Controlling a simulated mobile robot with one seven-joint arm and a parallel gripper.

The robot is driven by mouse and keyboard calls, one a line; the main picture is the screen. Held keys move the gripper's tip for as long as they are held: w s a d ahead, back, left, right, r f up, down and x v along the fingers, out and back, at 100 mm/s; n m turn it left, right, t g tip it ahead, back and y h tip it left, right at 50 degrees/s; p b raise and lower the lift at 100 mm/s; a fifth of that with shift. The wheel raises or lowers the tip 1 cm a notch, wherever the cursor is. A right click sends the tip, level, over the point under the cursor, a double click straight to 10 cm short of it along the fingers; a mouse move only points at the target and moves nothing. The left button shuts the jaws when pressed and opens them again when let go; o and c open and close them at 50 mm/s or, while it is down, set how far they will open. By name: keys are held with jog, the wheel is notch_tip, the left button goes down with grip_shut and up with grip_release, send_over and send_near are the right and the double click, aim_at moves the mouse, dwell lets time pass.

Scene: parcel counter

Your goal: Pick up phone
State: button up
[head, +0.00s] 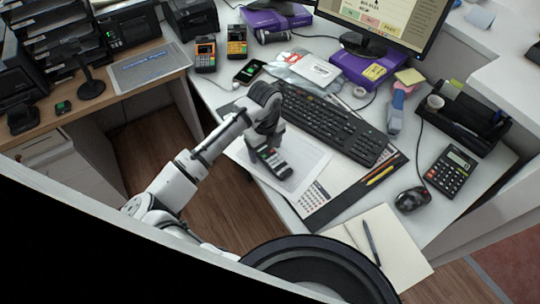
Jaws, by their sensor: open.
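A black phone (249,71) with a lit green patch on its screen lies flat on the white desk. It is near the back left, beside the payment terminals, with a pale cable at its lower end. My gripper (272,164) is open and points down over the white papers at the desk's front edge. It is well below the phone in the picture and apart from it. The space between its fingertips is hard to make out at this size.
A black keyboard (333,127) lies right of my gripper. Two payment terminals (205,54) (237,42) stand left of and behind the phone. A clear plastic bag (291,66) lies close on its right. A monitor (385,22) stands behind. A floor gap separates the wooden side counter (95,100).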

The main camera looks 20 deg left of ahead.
jog(key=c, duration=1.1)
jog(key=shift+c, duration=0.3)
jog(key=shift+r, duration=0.15)
